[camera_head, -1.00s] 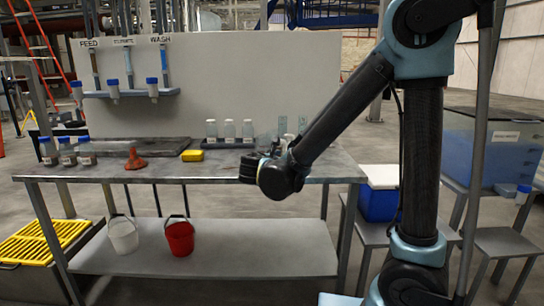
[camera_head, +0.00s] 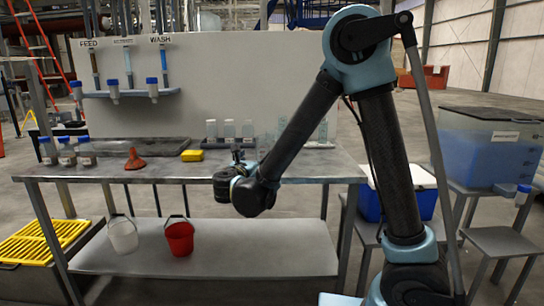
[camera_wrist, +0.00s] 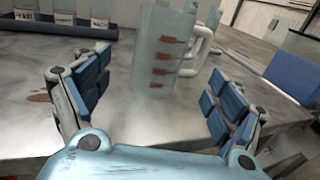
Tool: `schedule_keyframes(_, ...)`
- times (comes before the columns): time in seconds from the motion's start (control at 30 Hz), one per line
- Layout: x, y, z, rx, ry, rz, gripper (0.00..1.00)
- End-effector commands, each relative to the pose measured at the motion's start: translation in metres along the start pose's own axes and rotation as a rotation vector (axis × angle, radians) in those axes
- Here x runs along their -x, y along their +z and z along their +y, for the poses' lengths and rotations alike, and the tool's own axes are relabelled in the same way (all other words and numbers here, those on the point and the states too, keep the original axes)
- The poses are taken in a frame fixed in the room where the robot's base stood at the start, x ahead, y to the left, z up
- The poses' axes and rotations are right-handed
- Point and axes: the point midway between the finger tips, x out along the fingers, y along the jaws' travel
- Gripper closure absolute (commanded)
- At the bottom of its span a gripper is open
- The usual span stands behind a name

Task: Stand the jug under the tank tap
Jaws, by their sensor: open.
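In the wrist view a clear jug (camera_wrist: 160,55) with red measuring marks stands upright on the grey workbench (camera_wrist: 115,125). A pale looped shape to its right looks like its handle. My gripper (camera_wrist: 160,78) is open and empty, its blue-padded fingers spread on either side of the view with the jug beyond the gap. In the head view my gripper (camera_head: 238,168) is over the front of the bench, and my arm hides part of the glassware behind it. The blue tank (camera_head: 485,145) is at the right, with its tap (camera_head: 522,193) low at the front over a small grey stand (camera_head: 508,243).
White-labelled bottles (camera_head: 230,130) stand in a rack near the gripper. A blue-and-white cooler (camera_head: 400,195) sits between bench and tank.

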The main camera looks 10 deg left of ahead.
Motion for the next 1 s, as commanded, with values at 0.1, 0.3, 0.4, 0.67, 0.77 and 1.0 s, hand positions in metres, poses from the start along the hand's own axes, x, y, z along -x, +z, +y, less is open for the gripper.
schedule_keyframes(0.1, -0.020, 0.000, -0.001, 0.000, -0.004, 0.000, 0.13)
schedule_keyframes(0.3, -0.046, 0.000, -0.001, -0.001, -0.002, 0.000, 0.13)
schedule_keyframes(0.4, -0.053, 0.000, -0.001, -0.001, -0.002, 0.000, 0.13)
schedule_keyframes(0.67, -0.064, 0.001, 0.000, -0.001, -0.001, 0.000, 0.13)
schedule_keyframes(0.77, -0.076, 0.002, -0.001, -0.001, -0.004, 0.000, 0.13)
schedule_keyframes(1.0, -0.105, 0.004, 0.000, -0.001, -0.002, 0.000, 0.13)
